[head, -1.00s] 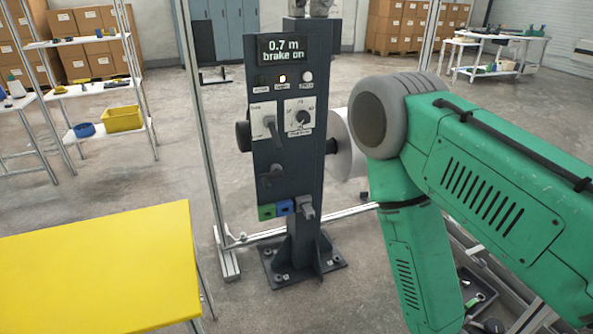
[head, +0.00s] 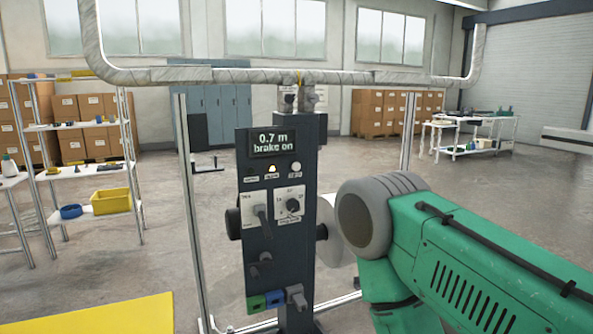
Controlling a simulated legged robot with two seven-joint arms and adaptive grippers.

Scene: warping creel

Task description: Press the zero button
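A dark control post (head: 307,210) stands ahead, with a panel facing me. Its display (head: 277,142) reads "0.7 m" and "brake on". Below it is a row of three small round parts: a dark one (head: 251,171) at left, a lit yellowish one (head: 272,169) in the middle and a pale white button (head: 295,167) at right. Their labels are too small to read surely; the right one looks like "ZERO". My green right arm comes in from the right, its grey joint beside the post. Neither gripper is in view.
Below the buttons are a lever (head: 262,220), a dial (head: 292,205) and a lower knob (head: 264,259). A yellow tabletop (head: 105,315) lies at the lower left. A metal frame post (head: 190,215) stands left of the panel. Shelves (head: 90,170) stand farther left.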

